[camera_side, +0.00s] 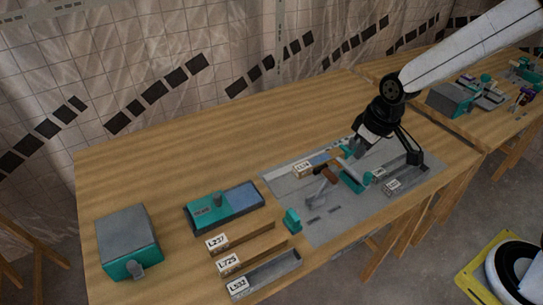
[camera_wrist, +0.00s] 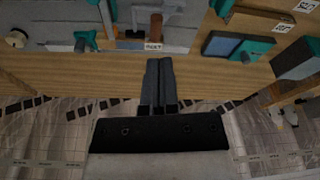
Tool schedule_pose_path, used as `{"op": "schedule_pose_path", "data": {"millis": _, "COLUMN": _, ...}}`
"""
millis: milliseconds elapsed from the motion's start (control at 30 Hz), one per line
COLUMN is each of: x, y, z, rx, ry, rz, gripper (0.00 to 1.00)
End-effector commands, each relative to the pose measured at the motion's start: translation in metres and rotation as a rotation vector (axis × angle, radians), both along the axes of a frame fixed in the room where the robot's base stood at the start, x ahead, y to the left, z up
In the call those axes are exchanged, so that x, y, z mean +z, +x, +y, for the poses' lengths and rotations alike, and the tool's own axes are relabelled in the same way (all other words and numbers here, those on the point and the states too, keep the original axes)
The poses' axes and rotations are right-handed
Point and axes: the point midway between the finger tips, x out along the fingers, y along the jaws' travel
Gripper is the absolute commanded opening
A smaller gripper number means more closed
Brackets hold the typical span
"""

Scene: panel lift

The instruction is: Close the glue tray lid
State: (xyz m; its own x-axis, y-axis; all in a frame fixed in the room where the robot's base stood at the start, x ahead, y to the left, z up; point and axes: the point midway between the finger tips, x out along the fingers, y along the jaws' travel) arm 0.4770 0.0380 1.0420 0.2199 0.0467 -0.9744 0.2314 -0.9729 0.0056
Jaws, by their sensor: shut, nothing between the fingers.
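A low teal tray (camera_side: 240,211) lies on the wooden table left of the grey mat. I take it to be the glue tray. A teal lid with an upright grey knob (camera_side: 217,199) covers its left part, and a flat blue-grey area (camera_side: 243,196) shows at the right. The tray also shows in the wrist view (camera_wrist: 224,46), upper right. My gripper (camera_side: 348,152) is above the back edge of the mat, well to the right of the tray and apart from it. Its two grey fingers (camera_wrist: 159,62) are together and empty in the wrist view.
A grey box with a teal front (camera_side: 128,238) stands at the far left. Labelled wooden and grey bins (camera_side: 265,272) lie in front of the tray. Fixtures, including a brown-handled one (camera_side: 326,174), stand on the mat (camera_side: 325,228). The table behind the tray is clear.

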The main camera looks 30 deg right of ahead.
Motion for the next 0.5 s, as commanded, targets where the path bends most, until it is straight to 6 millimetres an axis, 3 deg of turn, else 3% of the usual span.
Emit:
{"op": "schedule_pose_path", "data": {"millis": 200, "x": -0.002, "y": 0.054, "z": 0.038, "rx": 0.17, "ry": 0.002, "rz": 0.001, "gripper": 0.0}}
{"op": "schedule_pose_path", "data": {"millis": 500, "x": -0.01, "y": 0.115, "z": 0.099, "rx": 0.408, "ry": 0.012, "rz": -0.004, "gripper": 0.0}}
